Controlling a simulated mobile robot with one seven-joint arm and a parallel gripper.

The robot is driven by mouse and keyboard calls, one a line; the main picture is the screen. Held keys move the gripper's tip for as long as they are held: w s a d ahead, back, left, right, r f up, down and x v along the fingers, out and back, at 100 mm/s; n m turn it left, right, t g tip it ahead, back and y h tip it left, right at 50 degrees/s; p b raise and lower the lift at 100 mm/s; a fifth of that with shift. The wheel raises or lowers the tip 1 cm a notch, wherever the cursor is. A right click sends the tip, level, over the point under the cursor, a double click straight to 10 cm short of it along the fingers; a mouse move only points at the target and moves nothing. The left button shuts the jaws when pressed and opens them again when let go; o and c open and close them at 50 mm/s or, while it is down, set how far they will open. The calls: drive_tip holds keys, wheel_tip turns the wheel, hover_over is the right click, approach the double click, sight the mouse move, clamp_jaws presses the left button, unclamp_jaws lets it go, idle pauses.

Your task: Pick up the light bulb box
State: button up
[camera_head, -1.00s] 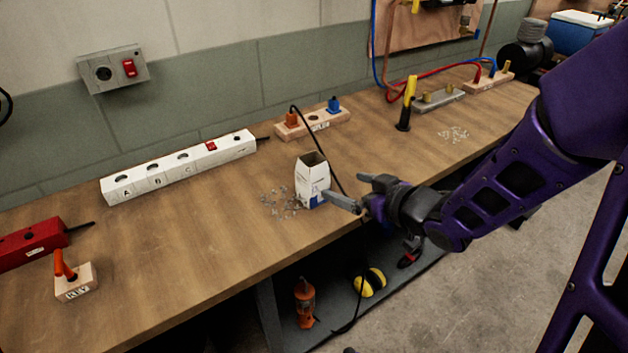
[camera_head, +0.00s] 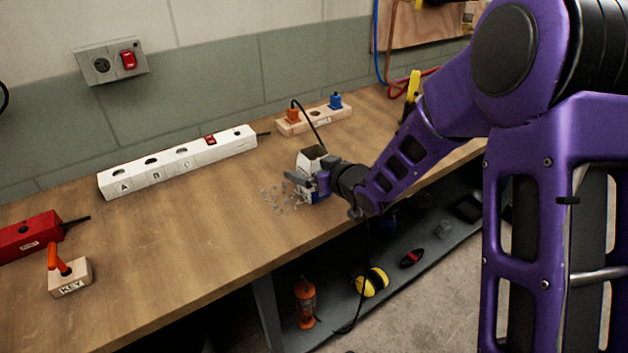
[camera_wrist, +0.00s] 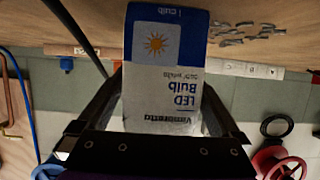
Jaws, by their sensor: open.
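The light bulb box (camera_head: 308,156) is a small white and blue carton with an open top. It stands upright on the wooden workbench near its front edge. In the wrist view the box (camera_wrist: 165,85) fills the middle, upside down, with an orange sun mark and "LED Bulb" lettering. My gripper (camera_head: 308,182) is at the box, with its fingers around it and partly hiding it in the head view. In the wrist view the open fingers of my gripper (camera_wrist: 158,100) lie on both sides of the box. Whether either finger touches it I cannot tell.
Small metal bits (camera_head: 277,197) lie left of the box. A white power strip (camera_head: 180,163) and a wooden block with orange and blue plugs (camera_head: 313,119) stand behind it. A black cable runs past the box. The left front of the workbench (camera_head: 190,250) is mostly clear.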

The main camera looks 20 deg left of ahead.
drive_tip(key=shift+w+a+f, duration=0.15)
drive_tip(key=shift+w+a, duration=0.1)
drive_tip(key=shift+a, duration=0.05)
drive_tip(key=shift+c, duration=0.2)
drive_tip(key=c, duration=1.2)
